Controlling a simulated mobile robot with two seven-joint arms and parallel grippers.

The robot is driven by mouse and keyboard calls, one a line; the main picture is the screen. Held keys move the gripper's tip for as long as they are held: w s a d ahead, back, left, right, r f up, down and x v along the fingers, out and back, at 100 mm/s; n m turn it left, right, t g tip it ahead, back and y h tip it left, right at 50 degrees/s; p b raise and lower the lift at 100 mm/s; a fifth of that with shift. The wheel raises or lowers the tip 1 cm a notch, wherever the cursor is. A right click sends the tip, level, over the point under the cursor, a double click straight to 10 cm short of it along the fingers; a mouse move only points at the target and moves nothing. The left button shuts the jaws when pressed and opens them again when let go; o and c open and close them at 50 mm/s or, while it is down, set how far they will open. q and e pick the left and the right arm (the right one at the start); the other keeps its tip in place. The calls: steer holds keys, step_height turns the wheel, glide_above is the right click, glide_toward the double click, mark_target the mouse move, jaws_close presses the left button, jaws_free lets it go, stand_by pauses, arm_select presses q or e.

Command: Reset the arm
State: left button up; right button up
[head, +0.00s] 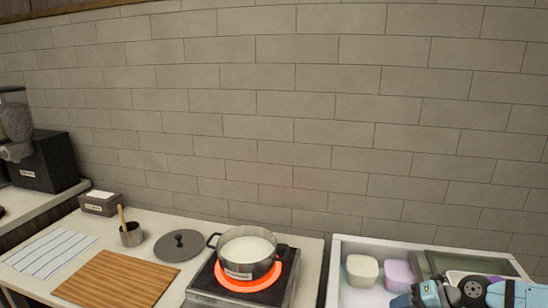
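My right arm (475,290) comes in from the lower right, light blue with dark joints. It lies over the front of a white-rimmed bin (430,249). My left arm and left gripper do not show.
A pot (247,267) with pale contents stands on a glowing burner (284,277). Left of it are a grey lid (180,245), a wooden board (115,278), a striped cloth (50,252) and a metal cup (131,235). Pale tubs (362,268) sit inside the bin.

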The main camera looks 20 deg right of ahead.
steer(key=a+r+m+t+h, duration=0.1)
steer(key=a+r+m+t, duration=0.1)
steer(key=a+m+t, duration=0.65)
steer(key=s+a+f+m+g+h, duration=0.4)
steer(key=s+a+m+g, duration=0.15)
steer(key=s+m, duration=0.4)
steer(key=s+a+f+m+g+h, duration=0.35)
steer(key=s+m+g, duration=0.35)
steer(key=s, duration=0.4)
steer(key=w+a+f+t+y+p, duration=0.3)
steer(key=w+a+f+t+p, duration=0.1)
steer(key=w+a+t+p, duration=0.2)
steer(key=a+t+p, duration=0.1)
steer(key=t+p, duration=0.1)
steer(key=p, duration=0.1)
steer(key=shift+w+f, duration=0.1)
steer(key=shift+f, duration=0.05)
